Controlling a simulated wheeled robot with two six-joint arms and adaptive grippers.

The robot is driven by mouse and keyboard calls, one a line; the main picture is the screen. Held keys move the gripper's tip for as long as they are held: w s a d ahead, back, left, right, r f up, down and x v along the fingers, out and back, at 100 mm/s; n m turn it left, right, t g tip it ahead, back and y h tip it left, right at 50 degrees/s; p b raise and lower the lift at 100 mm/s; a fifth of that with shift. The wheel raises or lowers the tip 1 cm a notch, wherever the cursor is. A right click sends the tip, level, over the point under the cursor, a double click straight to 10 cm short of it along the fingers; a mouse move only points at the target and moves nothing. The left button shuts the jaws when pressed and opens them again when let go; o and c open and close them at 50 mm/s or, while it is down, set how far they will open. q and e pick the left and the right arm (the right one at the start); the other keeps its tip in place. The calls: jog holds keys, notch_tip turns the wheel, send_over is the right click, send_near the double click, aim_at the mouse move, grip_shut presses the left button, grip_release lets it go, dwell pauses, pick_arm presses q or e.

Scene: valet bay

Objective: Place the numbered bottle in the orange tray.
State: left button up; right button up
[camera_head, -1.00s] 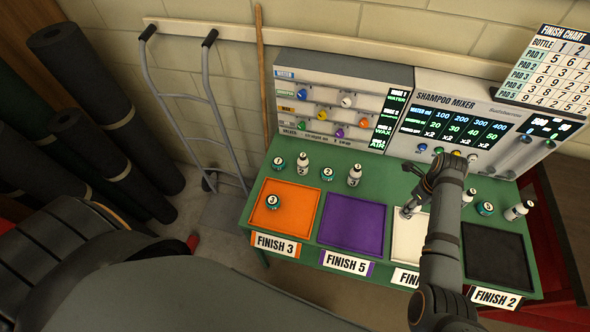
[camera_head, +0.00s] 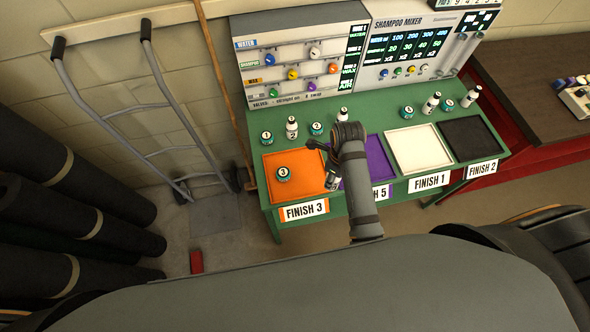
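The orange tray (camera_head: 308,188) lies at the left end of the green table, behind a FINISH 3 label. A teal jar marked 3 (camera_head: 284,174) stands in it. My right gripper (camera_head: 330,170) is above the border between the orange and purple trays. It appears shut on a small bottle (camera_head: 333,182), which hangs below it, partly hidden; its number is not readable. Behind the trays stand a jar marked 1 (camera_head: 266,137), a white bottle marked 2 (camera_head: 292,128), a jar marked 2 (camera_head: 316,129) and another white bottle (camera_head: 342,116). My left gripper is not in view.
The purple tray (camera_head: 379,160), white tray (camera_head: 414,150) and black tray (camera_head: 470,139) continue to the right; more bottles and jars stand behind them. The shampoo mixer (camera_head: 410,45) backs the table. A hand truck (camera_head: 160,105) and dark rolls (camera_head: 70,170) are left.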

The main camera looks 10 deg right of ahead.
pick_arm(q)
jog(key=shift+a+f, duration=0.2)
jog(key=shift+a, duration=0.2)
pick_arm(e)
jog(key=w+a+f, duration=0.3)
jog(key=w+f, duration=0.5)
jog(key=w, duration=0.3)
jog(key=shift+w+a+f, duration=0.15)
jog(key=shift+w+f, duration=0.1)
jog(key=shift+w, duration=0.15)
jog(key=f+b, duration=0.4)
jog(key=shift+w+a+f, duration=0.2)
jog(key=shift+w, duration=0.15)
jog(key=shift+r, duration=0.2)
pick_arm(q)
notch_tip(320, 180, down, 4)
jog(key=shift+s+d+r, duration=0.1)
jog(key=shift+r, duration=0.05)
pick_arm(e)
jog(key=shift+f, duration=0.1)
jog(key=o, duration=1.3)
